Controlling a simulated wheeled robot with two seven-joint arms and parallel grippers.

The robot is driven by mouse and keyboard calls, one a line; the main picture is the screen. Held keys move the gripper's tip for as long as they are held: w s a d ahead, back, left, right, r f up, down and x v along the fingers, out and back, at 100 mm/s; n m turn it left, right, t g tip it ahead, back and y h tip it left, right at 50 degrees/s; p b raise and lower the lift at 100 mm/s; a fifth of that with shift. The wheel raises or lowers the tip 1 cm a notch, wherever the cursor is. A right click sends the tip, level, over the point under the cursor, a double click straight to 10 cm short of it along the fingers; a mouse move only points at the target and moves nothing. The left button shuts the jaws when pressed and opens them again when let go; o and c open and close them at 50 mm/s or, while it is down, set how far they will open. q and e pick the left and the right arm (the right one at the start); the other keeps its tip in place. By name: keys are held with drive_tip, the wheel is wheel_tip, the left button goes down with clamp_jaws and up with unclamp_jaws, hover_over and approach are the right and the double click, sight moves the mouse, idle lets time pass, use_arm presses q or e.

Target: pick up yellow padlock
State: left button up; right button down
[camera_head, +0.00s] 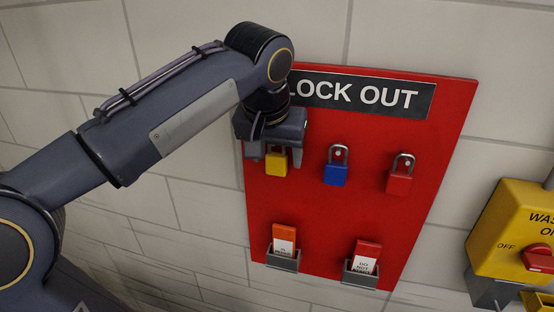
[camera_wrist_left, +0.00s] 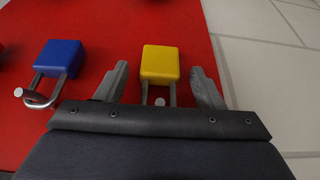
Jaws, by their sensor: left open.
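The yellow padlock (camera_head: 276,164) hangs by its shackle at the left of the upper row on the red lockout board (camera_head: 320,215). My left gripper (camera_head: 277,157) is at it, and its body hides part of the shackle. In the left wrist view the yellow padlock (camera_wrist_left: 160,65) lies between the two spread fingers of my left gripper (camera_wrist_left: 162,85), with a gap visible on both sides. The fingers are open and hold nothing. My right gripper is in neither view.
A blue padlock (camera_head: 335,174) and a red padlock (camera_head: 399,180) hang to the right. Two tag holders (camera_head: 283,262) (camera_head: 361,276) sit lower on the board. A yellow switch box (camera_head: 510,230) with a red knob is on the wall at far right.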

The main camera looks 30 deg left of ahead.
use_arm(q)
drive_tip(key=shift+w+f, duration=0.3)
drive_tip(key=shift+f, duration=0.35)
drive_tip(key=c, duration=1.1)
drive_tip(key=shift+r, duration=0.45)
drive_tip(key=shift+s+r+b, duration=0.25)
drive_tip(key=shift+b, duration=0.15)
drive_tip(key=s+d+b, duration=0.4)
drive_tip(key=s+b, duration=0.1)
drive_tip(key=s, duration=1.2)
